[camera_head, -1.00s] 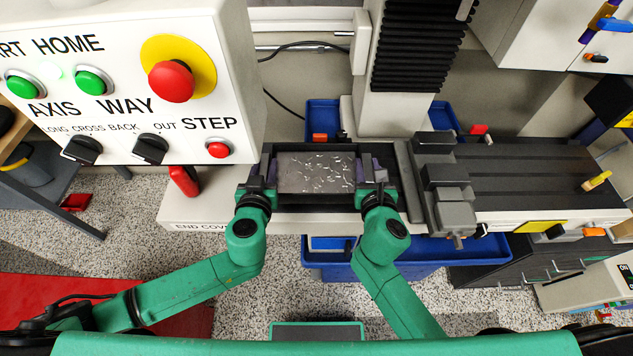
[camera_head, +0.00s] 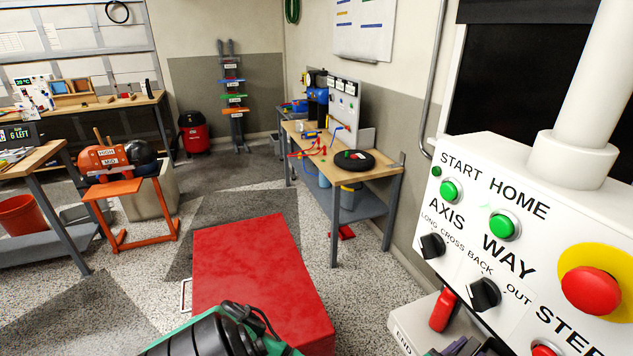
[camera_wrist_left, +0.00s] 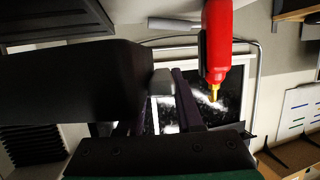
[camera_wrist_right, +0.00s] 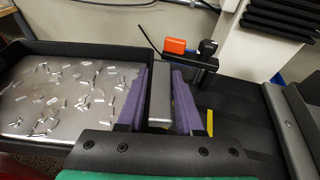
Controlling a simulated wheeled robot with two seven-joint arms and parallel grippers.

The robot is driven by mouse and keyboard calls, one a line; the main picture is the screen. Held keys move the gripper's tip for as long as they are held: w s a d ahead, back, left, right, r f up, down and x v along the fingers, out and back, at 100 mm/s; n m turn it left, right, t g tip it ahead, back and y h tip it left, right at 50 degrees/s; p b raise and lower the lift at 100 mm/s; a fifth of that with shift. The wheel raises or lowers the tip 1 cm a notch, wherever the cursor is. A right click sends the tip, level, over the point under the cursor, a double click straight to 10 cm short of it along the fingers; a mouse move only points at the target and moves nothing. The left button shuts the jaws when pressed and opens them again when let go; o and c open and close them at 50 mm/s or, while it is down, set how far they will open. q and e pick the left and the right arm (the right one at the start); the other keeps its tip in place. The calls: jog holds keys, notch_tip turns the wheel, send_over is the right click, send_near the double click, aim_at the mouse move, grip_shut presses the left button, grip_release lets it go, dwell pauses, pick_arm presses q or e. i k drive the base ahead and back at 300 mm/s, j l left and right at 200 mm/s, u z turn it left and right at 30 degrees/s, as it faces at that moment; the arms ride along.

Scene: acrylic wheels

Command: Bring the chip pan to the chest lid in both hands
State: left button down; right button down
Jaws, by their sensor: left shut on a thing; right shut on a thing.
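The chip pan (camera_wrist_right: 90,48) is a dark-rimmed tray with a grey floor strewn with metal chips, at the left of the right wrist view. My right gripper (camera_wrist_right: 160,97) is shut on its grey end handle between purple pads. In the left wrist view my left gripper (camera_wrist_left: 163,88) is shut on the other grey handle; the pan body is mostly hidden there. In the head view the red chest lid (camera_head: 260,265) is low in the middle, flat and bare on top. The pan is out of the head view, apart from perhaps a dark and purple bit at the bottom edge.
The machine's control panel (camera_head: 500,240) stands close at the right, with a red bottle (camera_head: 441,310) below it. A workbench (camera_head: 345,165) stands behind the chest. An orange grinder stand (camera_head: 125,190) is at the left. Speckled floor around the chest is open.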

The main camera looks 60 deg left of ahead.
aim_at(253, 294)
jog(key=u, duration=0.4)
jog(key=j+u, duration=0.1)
jog(key=u, duration=0.35)
jog(key=i+u, duration=0.1)
jog(key=u, duration=0.7)
jog(key=i+u, duration=0.75)
jog(key=u, duration=0.2)
